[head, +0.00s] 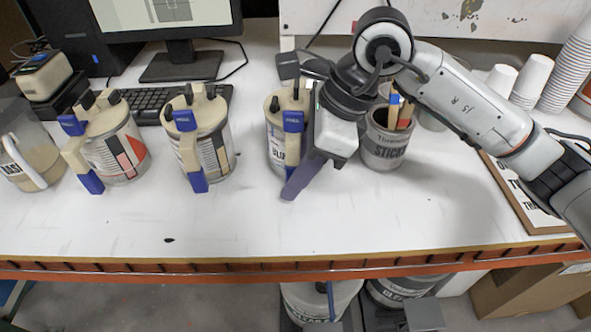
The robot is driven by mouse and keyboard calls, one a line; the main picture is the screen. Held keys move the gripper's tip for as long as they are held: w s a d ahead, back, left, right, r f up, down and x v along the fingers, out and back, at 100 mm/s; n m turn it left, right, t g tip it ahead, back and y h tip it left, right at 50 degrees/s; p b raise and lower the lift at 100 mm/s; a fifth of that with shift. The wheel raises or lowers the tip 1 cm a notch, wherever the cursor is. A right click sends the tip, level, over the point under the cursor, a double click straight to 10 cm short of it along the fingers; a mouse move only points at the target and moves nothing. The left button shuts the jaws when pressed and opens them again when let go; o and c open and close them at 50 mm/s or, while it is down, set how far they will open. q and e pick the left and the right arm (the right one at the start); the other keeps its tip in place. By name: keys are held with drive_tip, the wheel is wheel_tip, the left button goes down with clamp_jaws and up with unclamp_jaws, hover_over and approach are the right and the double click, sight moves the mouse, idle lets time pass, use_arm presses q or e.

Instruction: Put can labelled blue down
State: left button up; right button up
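The can labelled blue (273,140) is a pale can with a beige lid, blue clips and a beige handle; part of its label reads "BLU". It is upright at the middle of the white table and appears to rest on it. My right gripper (297,184) reaches down at the can's right front, by the handle. One purple-grey finger shows beside the handle and covers part of the can. The other finger is hidden, so I cannot tell whether the gripper is shut on the handle. My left gripper is out of view.
Two similar cans stand left, one with red and grey patches (117,150), one with grey patches (213,152). A sticks can (386,140) stands close right of my gripper. A keyboard (150,103) and monitor are behind. The table's front strip is mostly clear.

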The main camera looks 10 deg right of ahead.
sight(293, 121)
drive_tip(key=v, duration=1.2)
drive_tip(key=shift+r, duration=0.2)
drive_tip(key=shift+s, duration=0.1)
